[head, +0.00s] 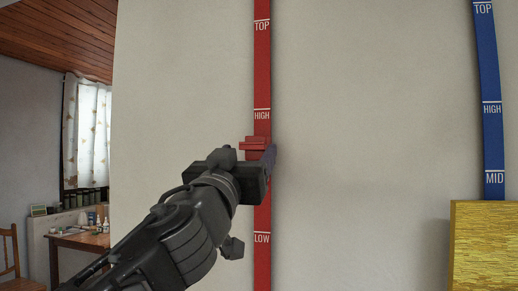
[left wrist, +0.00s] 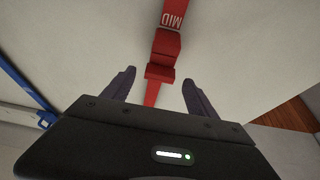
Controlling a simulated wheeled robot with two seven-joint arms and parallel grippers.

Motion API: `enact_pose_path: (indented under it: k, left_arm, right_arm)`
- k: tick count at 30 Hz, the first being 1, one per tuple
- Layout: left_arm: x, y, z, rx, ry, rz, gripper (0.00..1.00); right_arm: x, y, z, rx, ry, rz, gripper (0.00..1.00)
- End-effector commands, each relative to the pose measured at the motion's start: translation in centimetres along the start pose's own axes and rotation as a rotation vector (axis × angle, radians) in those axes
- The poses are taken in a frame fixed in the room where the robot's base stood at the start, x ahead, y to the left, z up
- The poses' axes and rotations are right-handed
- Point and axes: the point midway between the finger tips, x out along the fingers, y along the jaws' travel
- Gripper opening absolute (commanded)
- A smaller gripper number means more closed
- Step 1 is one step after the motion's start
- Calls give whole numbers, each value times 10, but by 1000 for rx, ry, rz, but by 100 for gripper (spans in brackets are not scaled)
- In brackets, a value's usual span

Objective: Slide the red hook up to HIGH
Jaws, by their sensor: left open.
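The red rail (head: 262,65) runs upright on the pale wall, with the labels TOP, HIGH and LOW showing in the head view. The red hook (head: 252,144) sits on it a little below the HIGH line. My left gripper (head: 270,158) is at the rail, just below the hook, and hides part of the rail. In the left wrist view, the picture is upside down and the hook (left wrist: 163,57) lies beside the MID label. The left gripper (left wrist: 158,92) is open, its fingers apart on either side of the rail.
A blue rail (head: 488,80) with TOP, HIGH and MID marks is at the right. A yellow block-like box (head: 485,245) stands below it. At the left are a window with a curtain (head: 88,135), a desk (head: 85,240) and a chair. The wall between the rails is clear.

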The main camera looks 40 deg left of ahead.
Motion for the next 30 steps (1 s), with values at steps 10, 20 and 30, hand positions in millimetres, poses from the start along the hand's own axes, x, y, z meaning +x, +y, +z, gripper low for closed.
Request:
enact_pose_path:
  k: [10, 20, 30]
  left_arm:
    - [6, 0, -2, 0, -1, 0, 67]
    - [52, 0, -3, 1, -2, 0, 67]
    - [79, 0, -1, 1, 0, 1, 67]
  right_arm:
    - [-4, -1, 0, 0, 0, 0, 52]
    - [-22, -9, 0, 0, -1, 0, 52]
    - [-31, -12, 0, 0, -2, 0, 52]
